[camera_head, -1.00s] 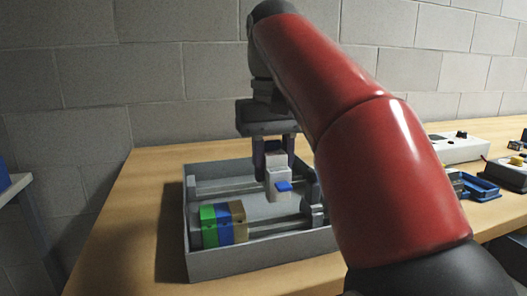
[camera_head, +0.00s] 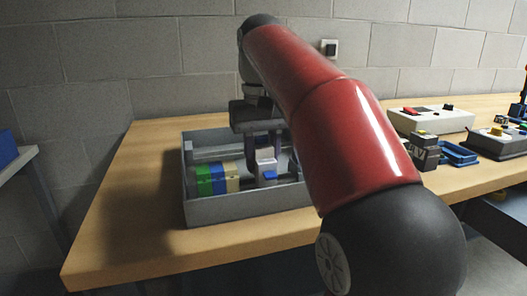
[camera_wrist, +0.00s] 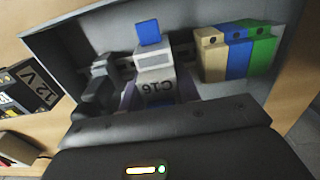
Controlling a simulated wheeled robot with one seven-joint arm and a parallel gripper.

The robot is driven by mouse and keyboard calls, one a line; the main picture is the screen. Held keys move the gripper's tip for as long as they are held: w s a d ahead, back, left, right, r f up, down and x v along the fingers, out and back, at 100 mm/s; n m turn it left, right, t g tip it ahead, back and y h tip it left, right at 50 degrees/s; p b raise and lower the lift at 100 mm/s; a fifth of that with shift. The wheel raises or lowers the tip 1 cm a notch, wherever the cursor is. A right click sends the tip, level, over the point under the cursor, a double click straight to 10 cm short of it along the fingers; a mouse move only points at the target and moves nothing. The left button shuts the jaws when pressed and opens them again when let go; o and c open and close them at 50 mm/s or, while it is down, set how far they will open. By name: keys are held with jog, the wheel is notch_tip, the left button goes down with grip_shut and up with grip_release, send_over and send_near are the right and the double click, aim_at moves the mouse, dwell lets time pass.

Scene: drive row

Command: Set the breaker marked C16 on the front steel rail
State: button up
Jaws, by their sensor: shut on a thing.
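The breaker (camera_head: 266,168) is light grey with a blue lever. In the wrist view the breaker (camera_wrist: 154,68) shows the mark C16 upside down. My gripper (camera_head: 264,146) is shut on it from above and holds it inside the grey enclosure (camera_head: 250,208). The breaker is at the front steel rail (camera_head: 288,181), right of the coloured blocks with a small gap. I cannot tell whether it touches the rail. The rail behind it is mostly hidden.
Green, blue and tan terminal blocks (camera_head: 217,178) sit on the front rail at left. A dark fitting (camera_wrist: 97,92) is close on the breaker's other side. The back rail (camera_head: 210,152) looks empty at left. A block marked 12V (camera_wrist: 30,88) stands outside the enclosure.

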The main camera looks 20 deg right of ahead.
jog(key=shift+f, duration=0.35)
dwell(0.7)
jog(key=o, duration=1.2)
